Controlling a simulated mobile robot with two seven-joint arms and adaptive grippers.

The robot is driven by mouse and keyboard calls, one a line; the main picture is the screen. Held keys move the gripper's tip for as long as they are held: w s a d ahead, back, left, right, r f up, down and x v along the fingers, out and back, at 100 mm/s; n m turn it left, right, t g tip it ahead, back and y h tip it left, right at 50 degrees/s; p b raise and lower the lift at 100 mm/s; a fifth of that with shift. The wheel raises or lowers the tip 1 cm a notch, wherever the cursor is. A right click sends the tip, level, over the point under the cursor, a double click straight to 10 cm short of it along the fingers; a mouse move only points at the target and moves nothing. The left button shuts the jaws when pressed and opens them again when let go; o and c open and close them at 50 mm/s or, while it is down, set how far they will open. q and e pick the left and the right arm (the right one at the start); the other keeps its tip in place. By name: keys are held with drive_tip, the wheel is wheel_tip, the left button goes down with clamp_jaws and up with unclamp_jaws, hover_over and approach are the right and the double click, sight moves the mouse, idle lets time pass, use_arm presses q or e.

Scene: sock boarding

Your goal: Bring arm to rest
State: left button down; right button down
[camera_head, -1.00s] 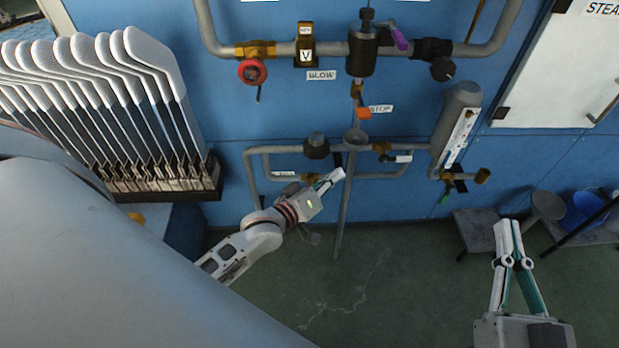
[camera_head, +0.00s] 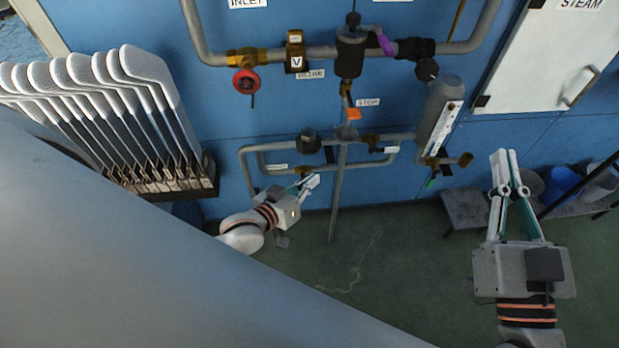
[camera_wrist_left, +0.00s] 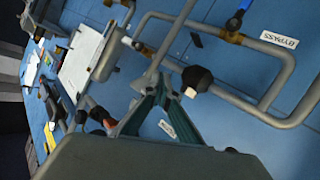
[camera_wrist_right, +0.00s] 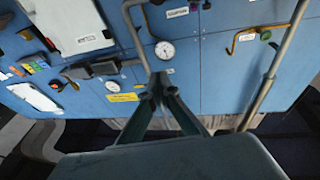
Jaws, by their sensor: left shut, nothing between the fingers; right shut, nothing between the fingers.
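My left gripper (camera_head: 309,184) is shut and empty in the head view, in front of the lower grey pipes, its arm partly hidden behind my own large grey arm link. Its closed fingers (camera_wrist_left: 160,85) also show in the left wrist view, in front of the blue panel near a dark knob. My right gripper (camera_head: 504,158) is shut and empty at the right of the head view, pointing up the picture above the floor. Its fingers (camera_wrist_right: 158,82) meet in the right wrist view, in front of a blue panel with a gauge.
A rack (camera_head: 170,188) of several white sock boards stands at the left. Grey pipes (camera_head: 340,200) with valves, including a red one (camera_head: 245,81), run along the blue wall. Buckets (camera_head: 562,182) and a low grey bench (camera_head: 465,212) are at the right. The green floor (camera_head: 390,250) between the grippers is clear.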

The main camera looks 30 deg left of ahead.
idle(0.4)
